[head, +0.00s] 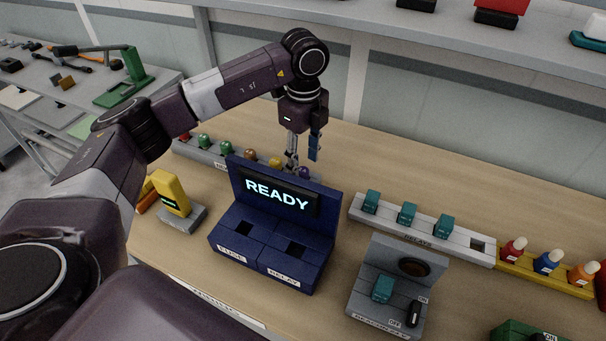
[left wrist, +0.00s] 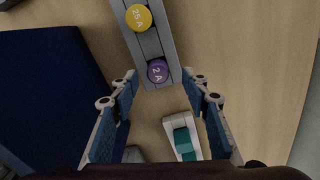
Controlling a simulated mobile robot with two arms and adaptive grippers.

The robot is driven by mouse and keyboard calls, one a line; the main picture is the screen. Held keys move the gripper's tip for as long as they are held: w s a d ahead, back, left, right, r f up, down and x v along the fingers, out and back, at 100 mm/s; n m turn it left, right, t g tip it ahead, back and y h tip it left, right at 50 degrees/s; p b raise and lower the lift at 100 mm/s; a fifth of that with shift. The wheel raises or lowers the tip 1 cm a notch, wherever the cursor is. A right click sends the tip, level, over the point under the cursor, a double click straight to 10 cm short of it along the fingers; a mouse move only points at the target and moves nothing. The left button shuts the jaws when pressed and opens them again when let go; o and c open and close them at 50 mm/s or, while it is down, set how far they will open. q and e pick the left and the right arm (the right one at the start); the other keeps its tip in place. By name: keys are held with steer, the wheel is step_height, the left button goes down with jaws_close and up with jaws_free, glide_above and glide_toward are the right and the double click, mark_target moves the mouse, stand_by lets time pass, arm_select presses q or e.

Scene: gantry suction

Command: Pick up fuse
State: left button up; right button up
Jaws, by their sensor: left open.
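A row of round-topped fuses stands in a grey rack (head: 215,158) behind the blue station. From left they are red (head: 186,137), green (head: 204,141), another green (head: 226,148), brownish orange (head: 250,155), yellow (head: 275,162) and purple (head: 305,172). In the left wrist view the yellow fuse (left wrist: 138,17) and the purple fuse marked 2A (left wrist: 158,71) show from above. My left gripper (head: 302,157) points down over the rack's right end. It is open and empty; in the left wrist view the purple fuse lies between its fingertips (left wrist: 159,78). My right gripper is not in view.
The blue station (head: 232,222) shows READY and has dark sockets labelled FUSE and RELAY. A relay rack (head: 455,242) holds teal relays. A grey stand (head: 365,300), a yellow device (head: 170,192) and a yellow rack (head: 520,268) with colored bottle-like items stand nearby. A shelf overhangs the back.

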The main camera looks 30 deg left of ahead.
mark_target(303, 170)
arm_select(q)
step_height(303, 170, down, 4)
steer(key=shift+s+a+r+p, duration=0.15)
steer(key=shift+r+p, duration=0.1)
steer(key=shift+p, duration=0.3)
steer(key=shift+f, duration=0.2)
steer(key=c, duration=0.9)
jaws_close()
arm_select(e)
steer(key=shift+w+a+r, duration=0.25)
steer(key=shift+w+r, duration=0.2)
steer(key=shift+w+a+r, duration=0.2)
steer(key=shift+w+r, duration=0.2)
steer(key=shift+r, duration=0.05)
